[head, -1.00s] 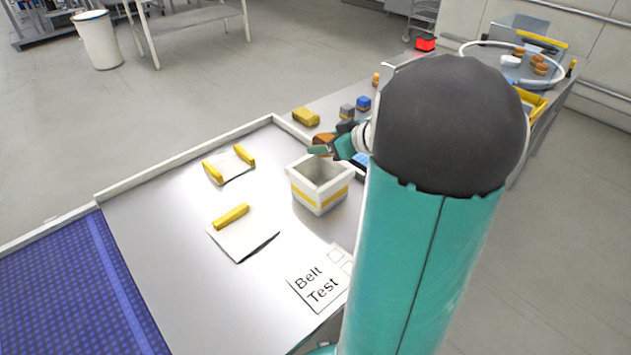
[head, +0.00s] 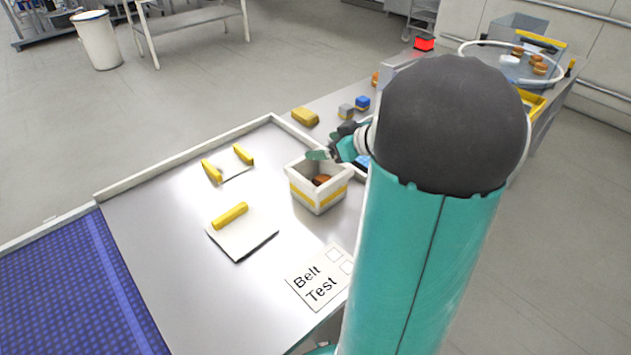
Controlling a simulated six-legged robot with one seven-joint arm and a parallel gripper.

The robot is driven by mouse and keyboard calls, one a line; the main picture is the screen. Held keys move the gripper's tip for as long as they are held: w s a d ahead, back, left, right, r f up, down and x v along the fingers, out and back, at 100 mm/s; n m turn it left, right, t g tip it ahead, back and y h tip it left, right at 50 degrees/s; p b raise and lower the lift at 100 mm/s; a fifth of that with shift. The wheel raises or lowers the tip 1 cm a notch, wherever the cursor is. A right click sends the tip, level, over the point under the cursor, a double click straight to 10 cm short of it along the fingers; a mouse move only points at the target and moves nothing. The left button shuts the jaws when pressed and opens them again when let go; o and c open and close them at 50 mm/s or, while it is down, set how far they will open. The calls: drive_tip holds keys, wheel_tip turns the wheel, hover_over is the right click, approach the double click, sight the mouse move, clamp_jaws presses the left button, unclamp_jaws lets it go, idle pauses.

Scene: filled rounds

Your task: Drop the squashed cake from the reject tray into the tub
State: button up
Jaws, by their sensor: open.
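The tub (head: 318,199), a white square box with a yellow band, stands on the metal table. A brown cake (head: 321,181) lies inside it, partly hidden by the tub's front wall. My gripper (head: 318,155) is open and empty just above the tub's back rim. My arm hides part of the gripper and the area right of the tub. I cannot tell which of the white boards on the table, if any, is the reject tray.
A white board with yellow end bars (head: 229,165) and a white board with one yellow bar (head: 243,233) lie left of the tub. A "Belt Test" card (head: 322,277) lies in front. Yellow, grey and blue blocks sit behind. A blue belt (head: 70,290) is at the left.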

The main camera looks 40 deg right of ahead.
drive_tip(key=v, duration=1.2)
drive_tip(key=shift+s, duration=0.4)
drive_tip(key=shift+r, duration=0.1)
drive_tip(key=w+a+r+m+t+h, duration=0.2)
drive_tip(key=w+a+r+m+h, duration=0.1)
drive_tip(key=w+a+r+h, duration=0.55)
drive_tip(key=s+a+f+g+y, duration=0.2)
drive_tip(key=s+a+f+g, duration=0.2)
drive_tip(key=a, duration=0.8)
drive_tip(key=s+a+f+g+y, duration=0.3)
drive_tip(key=s+a, duration=0.6)
drive_tip(key=a, duration=0.4)
wheel_tip(320, 180, down, 2)
drive_tip(key=shift+s+a+f+g+y, duration=0.2)
drive_tip(key=shift+g+y, duration=0.15)
drive_tip(key=shift+g, duration=0.25)
